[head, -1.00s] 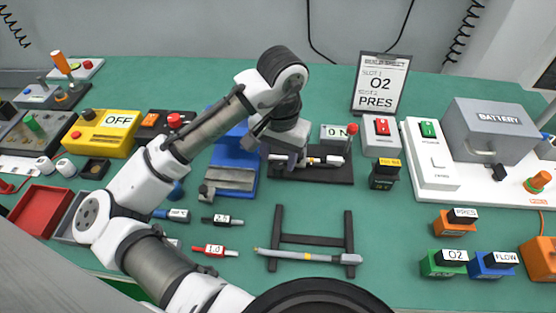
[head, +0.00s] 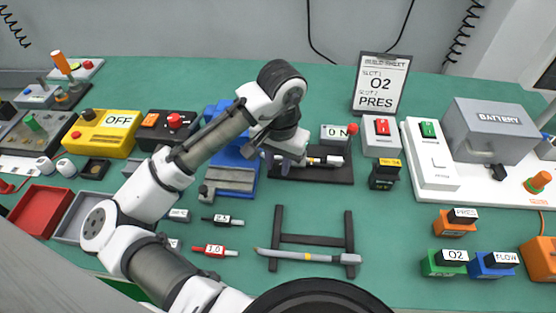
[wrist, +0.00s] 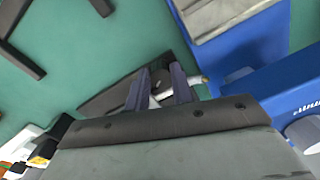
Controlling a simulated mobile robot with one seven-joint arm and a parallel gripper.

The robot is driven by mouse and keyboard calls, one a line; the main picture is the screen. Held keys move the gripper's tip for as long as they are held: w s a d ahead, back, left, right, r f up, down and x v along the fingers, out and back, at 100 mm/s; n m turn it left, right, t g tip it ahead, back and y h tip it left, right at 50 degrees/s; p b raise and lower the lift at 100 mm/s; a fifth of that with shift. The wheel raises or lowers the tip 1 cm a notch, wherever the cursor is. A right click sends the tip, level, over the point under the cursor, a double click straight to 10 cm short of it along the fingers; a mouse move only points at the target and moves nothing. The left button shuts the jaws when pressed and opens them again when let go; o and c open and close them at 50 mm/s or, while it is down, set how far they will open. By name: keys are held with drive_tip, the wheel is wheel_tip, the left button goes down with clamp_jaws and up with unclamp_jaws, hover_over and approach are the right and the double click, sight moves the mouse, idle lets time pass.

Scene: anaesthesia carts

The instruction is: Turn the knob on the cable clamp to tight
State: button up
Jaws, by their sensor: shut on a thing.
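A dark base plate (head: 340,178) carries a white rod-like part (head: 325,161), with a small box reading "0 N" (head: 335,133) behind it; this looks like the cable clamp. My gripper (head: 287,163) is at the left end of this fixture, low over the plate. In the wrist view my gripper (wrist: 163,88) has its two fingers closed around a small part, with a white piece (wrist: 157,100) showing between them. The gripped part is mostly hidden, so I cannot make out the knob or its marking clearly.
A blue fixture with a grey plate (head: 230,180) stands close left of my gripper. A switch box with a red rocker (head: 382,137) and a black block with a yellow label (head: 384,175) stand to the right. A black stand holding a grey cable (head: 310,257) lies in front.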

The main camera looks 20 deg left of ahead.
sight(279, 167)
drive_tip(key=shift+m, duration=1.5)
drive_tip(key=o, duration=1)
drive_tip(key=shift+r, duration=0.1)
drive_tip(key=r, duration=1.3)
drive_tip(key=shift+d+r, duration=0.2)
drive_tip(key=shift+r, duration=0.1)
drive_tip(key=shift+s, duration=0.15)
